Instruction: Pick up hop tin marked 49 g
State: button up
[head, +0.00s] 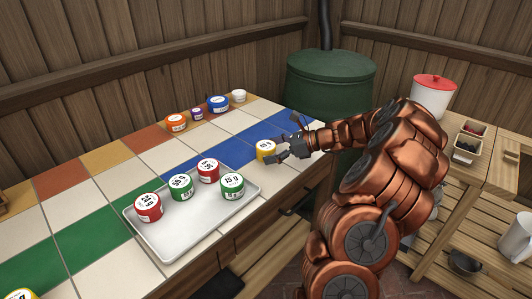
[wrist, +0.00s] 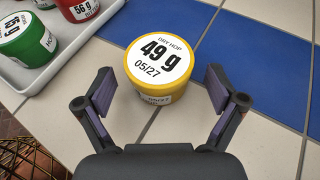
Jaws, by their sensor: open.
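The yellow hop tin marked 49 g (wrist: 157,94) stands upright on the tiled counter, with a white lid label reading "DRY HOP 49 g 05/27". It also shows in the head view as a yellow tin (head: 266,150) just beyond the tray's far right corner. My gripper (wrist: 162,108) is open, with one finger on each side of the tin's near part. Gaps show between the fingers and the tin in the wrist view. In the head view my gripper (head: 283,148) is at the tin's right side and partly covers it.
A white tray (head: 163,244) left of the tin holds red and green tins, including a green one marked 15 g (head: 232,185). Several tins, one orange (head: 176,122), stand along the back. A dark green barrel (head: 325,85) stands behind the counter's right end. Blue tiles beyond the tin are clear.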

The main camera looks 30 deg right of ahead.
jog(key=shift+x, duration=0.85)
jog(key=c, duration=1.3)
